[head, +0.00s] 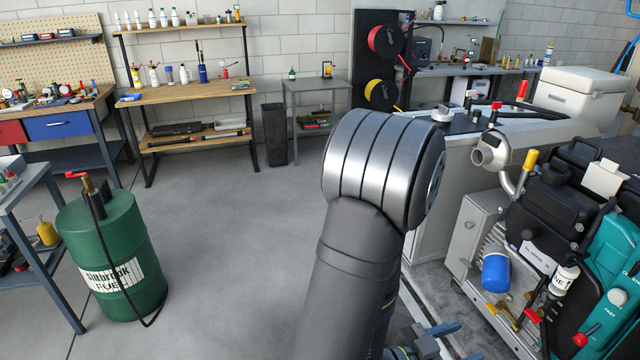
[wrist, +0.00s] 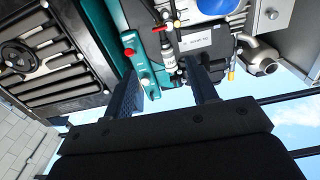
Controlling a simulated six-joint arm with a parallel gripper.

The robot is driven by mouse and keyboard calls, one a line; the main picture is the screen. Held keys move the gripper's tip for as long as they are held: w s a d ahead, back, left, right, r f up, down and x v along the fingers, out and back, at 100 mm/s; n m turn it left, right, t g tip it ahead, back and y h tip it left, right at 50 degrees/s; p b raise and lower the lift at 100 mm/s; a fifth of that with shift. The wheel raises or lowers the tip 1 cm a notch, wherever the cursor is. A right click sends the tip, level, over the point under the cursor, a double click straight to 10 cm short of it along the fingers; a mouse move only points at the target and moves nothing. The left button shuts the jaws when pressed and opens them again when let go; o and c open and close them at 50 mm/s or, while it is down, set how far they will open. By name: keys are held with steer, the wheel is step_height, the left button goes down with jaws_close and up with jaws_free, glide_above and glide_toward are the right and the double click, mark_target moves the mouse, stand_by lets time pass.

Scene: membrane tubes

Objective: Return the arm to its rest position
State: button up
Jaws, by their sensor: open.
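My arm (head: 366,215) rises through the middle of the head view, with a banded metal joint at its top. My gripper (wrist: 165,78) shows in the wrist view, its two dark fingers spread apart with nothing held between them. Beyond the fingertips is a machine with a teal panel (wrist: 150,80), a white labelled cylinder (wrist: 168,55) and a blue canister (wrist: 215,5). I cannot tell how far the fingertips are from these.
The machine (head: 545,215), with its blue canister (head: 496,272), stands close right of my arm. A grey cabinet (head: 435,200) is behind it. A green fuel drum (head: 112,255) stands at left. Benches line the back wall. The floor (head: 225,220) between is clear.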

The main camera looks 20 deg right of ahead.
steer(key=d, duration=1.7)
steer(key=shift+d, duration=0.25)
steer(key=shift+d, duration=0.15)
steer(key=n, duration=0.3)
steer(key=shift+a, duration=0.2)
steer(key=a, duration=1.7)
steer(key=m, duration=0.3)
glide_toward(530, 316)
steer(key=shift+w+a+f, duration=0.3)
steer(key=shift+w+f, duration=0.05)
steer(key=shift+w, duration=0.25)
stand_by(0.4)
